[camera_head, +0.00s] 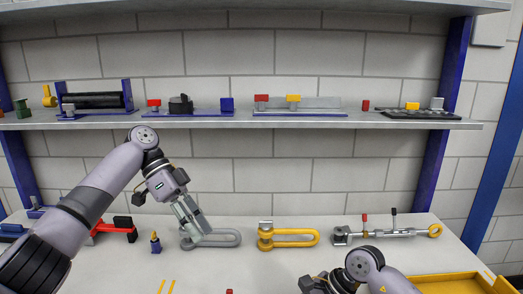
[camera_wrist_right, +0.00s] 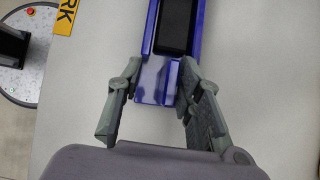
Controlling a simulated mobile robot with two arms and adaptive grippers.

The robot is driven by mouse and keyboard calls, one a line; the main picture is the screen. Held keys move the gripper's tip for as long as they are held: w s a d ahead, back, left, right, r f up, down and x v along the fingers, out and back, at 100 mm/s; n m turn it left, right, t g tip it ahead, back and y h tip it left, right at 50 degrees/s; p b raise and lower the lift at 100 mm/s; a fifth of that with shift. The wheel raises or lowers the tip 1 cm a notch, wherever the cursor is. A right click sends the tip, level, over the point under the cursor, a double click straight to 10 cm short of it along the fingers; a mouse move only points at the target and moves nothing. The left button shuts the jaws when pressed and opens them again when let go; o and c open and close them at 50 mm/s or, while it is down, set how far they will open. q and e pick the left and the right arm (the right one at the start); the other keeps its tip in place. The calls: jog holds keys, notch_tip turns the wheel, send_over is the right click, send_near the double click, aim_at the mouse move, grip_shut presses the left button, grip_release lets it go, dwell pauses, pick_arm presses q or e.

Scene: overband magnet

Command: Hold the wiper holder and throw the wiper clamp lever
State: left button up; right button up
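A blue holder (camera_wrist_right: 158,82) with a black block in it runs up the right wrist view; it looks like the wiper holder. My right gripper (camera_wrist_right: 161,72) has its fingertips at the two sides of the holder's near end. Whether they press on it or stand just clear, I cannot tell. In the head view my right gripper (camera_head: 312,285) is at the bottom edge and the holder is out of sight. My left gripper (camera_head: 195,228) points down at a grey shackle (camera_head: 222,239) on the bench; its finger opening is unclear. I cannot make out the clamp lever.
A yellow shackle (camera_head: 290,238) and a turnbuckle (camera_head: 385,233) with a yellow eye lie along the back of the bench. A red clamp (camera_head: 115,230) is behind my left arm. A yellow tray (camera_head: 455,284) is at the right. A shelf (camera_head: 230,121) with parts hangs above.

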jog(key=d+r+p, duration=0.2)
jog(key=d+r, duration=0.1)
jog(key=r, duration=0.5)
jog(key=d+r+p, duration=0.2)
jog(key=d+r, duration=0.2)
jog(key=r, duration=0.5)
jog(key=shift+r, duration=0.3)
jog(key=shift+s+f, duration=0.1)
jog(key=shift+f, duration=0.05)
